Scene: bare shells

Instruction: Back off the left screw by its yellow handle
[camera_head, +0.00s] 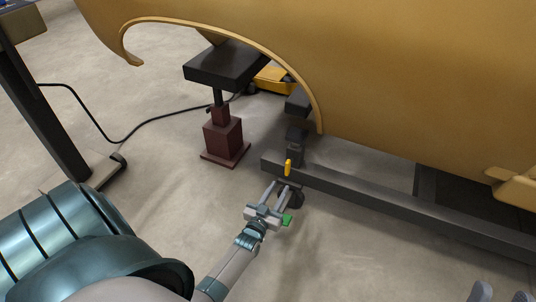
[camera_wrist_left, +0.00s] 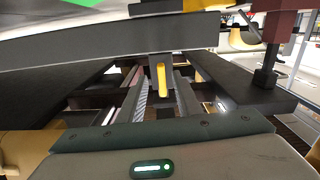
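The yellow handle (camera_head: 288,168) is a small upright piece on the near side of a long dark beam (camera_head: 400,207), close to its left end. It also shows in the left wrist view (camera_wrist_left: 161,78), near the middle and between my two fingers. My left gripper (camera_head: 278,185) is open, with its fingers pointing at the handle from the near side. The fingers look apart from the handle, but I cannot tell the exact gap. The screw itself is not clearly seen. My right gripper (camera_head: 502,294) shows only as two separated grey fingertips at the bottom right edge.
A tan body shell (camera_head: 400,80) hangs over the beam. A dark red jack stand (camera_head: 223,138) with a black top stands behind and left. A black cable (camera_head: 150,124) lies on the floor. A dark post (camera_head: 50,110) stands at the far left. Open floor lies in front of the beam.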

